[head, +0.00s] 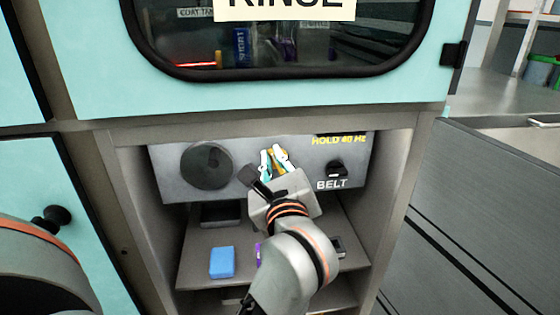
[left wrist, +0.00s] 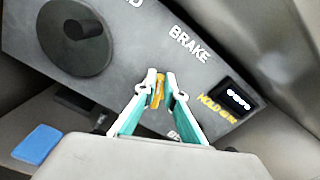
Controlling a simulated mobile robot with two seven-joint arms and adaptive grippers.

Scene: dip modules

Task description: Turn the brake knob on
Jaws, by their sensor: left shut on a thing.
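The brake knob (left wrist: 157,92) is a small orange-yellow piece on the grey control panel (left wrist: 130,45), below the BRAKE label. My left gripper (left wrist: 161,80) has its white and teal fingers on either side of the knob, shut on it. In the head view, my left gripper (head: 272,158) reaches up to the panel (head: 240,190), and a bit of the orange knob (head: 282,153) shows between the fingers. The fingers hide part of the knob, so its exact angle is hard to tell. My right gripper is not in view.
A large round dial (head: 206,166) is left of the knob, and a black BELT knob (head: 336,171) is to the right. A small display (left wrist: 238,98) is beside the yellow HOLD text. Below, a blue block (head: 222,262) lies on a shelf. Cabinet walls flank the recess.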

